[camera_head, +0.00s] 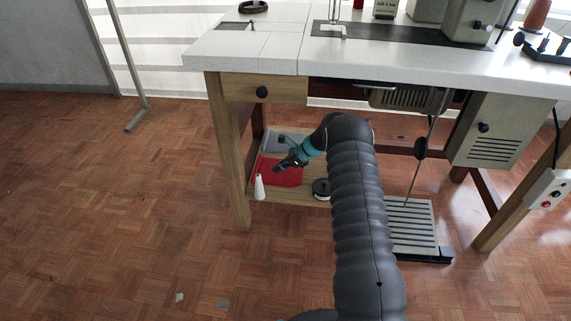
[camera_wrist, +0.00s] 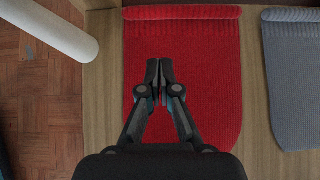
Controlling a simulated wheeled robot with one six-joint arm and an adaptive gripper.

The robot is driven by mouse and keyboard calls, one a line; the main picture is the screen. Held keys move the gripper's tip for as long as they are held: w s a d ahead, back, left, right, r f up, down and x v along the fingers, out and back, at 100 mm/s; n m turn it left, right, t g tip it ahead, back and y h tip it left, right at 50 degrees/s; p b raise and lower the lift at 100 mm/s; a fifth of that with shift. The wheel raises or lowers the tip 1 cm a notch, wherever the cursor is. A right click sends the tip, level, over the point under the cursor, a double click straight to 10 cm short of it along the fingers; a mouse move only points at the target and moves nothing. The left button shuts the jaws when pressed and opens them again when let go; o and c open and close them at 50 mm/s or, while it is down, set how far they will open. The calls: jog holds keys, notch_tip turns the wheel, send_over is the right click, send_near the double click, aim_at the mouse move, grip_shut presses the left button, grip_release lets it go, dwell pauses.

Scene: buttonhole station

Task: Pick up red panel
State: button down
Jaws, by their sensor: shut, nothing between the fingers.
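The red panel (camera_wrist: 211,70) is a ribbed knitted piece lying flat on a wooden shelf, with a rolled edge at its far end in the wrist view. In the head view the red panel (camera_head: 284,173) lies on the low shelf under the table, partly hidden by my arm. My gripper (camera_wrist: 160,64) is above the middle of the panel in the wrist view, with its fingertips together and empty. In the head view my gripper (camera_head: 279,168) reaches in over the panel. I cannot tell whether the fingertips touch it.
A grey knitted panel (camera_wrist: 294,80) lies to the right of the red one. A white cone (camera_head: 259,187) stands near the shelf's front left; a white cylinder (camera_wrist: 50,28) shows at upper left in the wrist view. A dark round spool (camera_head: 321,188), table leg (camera_head: 228,150) and treadle (camera_head: 411,222) are nearby.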

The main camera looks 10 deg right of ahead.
aim_at(264, 175)
jog(key=x, duration=0.3)
jog(key=shift+a+f, duration=0.15)
jog(key=shift+w+a, duration=0.2)
jog(key=shift+a, duration=0.35)
jog(key=shift+w+a, duration=0.15)
jog(key=shift+a, duration=0.45)
jog(key=shift+w+a, duration=0.25)
jog(key=shift+a, duration=0.4)
jog(key=shift+w, duration=0.1)
